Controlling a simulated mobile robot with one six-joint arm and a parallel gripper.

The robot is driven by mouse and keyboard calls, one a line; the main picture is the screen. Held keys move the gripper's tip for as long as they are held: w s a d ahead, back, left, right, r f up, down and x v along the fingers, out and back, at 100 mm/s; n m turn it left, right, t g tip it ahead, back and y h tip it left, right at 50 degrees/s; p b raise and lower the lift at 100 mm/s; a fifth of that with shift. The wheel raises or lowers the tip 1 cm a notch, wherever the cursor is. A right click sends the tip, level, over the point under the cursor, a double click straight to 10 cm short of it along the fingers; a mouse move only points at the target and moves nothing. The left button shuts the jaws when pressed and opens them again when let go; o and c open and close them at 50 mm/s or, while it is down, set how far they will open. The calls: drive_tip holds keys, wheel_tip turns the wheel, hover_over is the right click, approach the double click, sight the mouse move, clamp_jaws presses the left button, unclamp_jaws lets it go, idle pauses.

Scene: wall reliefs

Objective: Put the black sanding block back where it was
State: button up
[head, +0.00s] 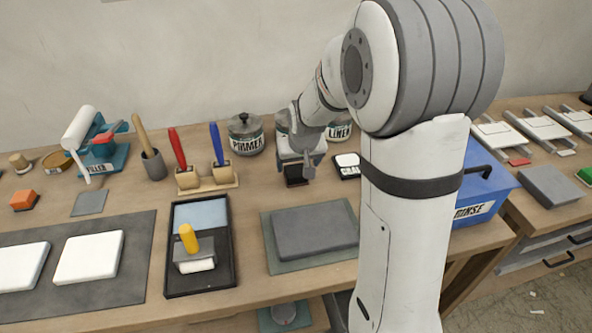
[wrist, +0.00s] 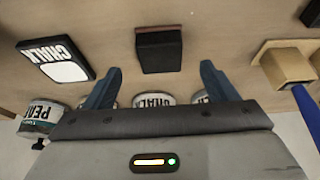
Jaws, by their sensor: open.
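The black sanding block (head: 295,181) sits on the wooden bench behind the grey slab, partly hidden by my gripper in the head view. In the wrist view the black sanding block (wrist: 160,51) shows a dark face and a thin reddish-brown edge. My gripper (head: 302,168) is over it, pointing down. In the wrist view my gripper (wrist: 159,72) is open and empty, with the block ahead of and between its two blue-grey fingers, apart from both.
A black-and-white chalk pad (head: 347,165) lies right of the block. A wooden holder (head: 208,180) with red and blue handled tools stands left. Lidded pots (head: 245,134) stand behind. The grey slab (head: 313,231) lies in front. The blue rinse bin (head: 480,190) stands right.

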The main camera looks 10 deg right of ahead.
drive_tip(key=v, duration=0.5)
drive_tip(key=s+r+g, duration=0.1)
drive_tip(key=s, duration=1.1)
drive_tip(key=s+r+g, duration=0.1)
drive_tip(key=s+r, duration=0.1)
drive_tip(key=s, duration=0.9)
drive_tip(key=shift+s+r, duration=0.3)
drive_tip(key=shift+s, duration=0.05)
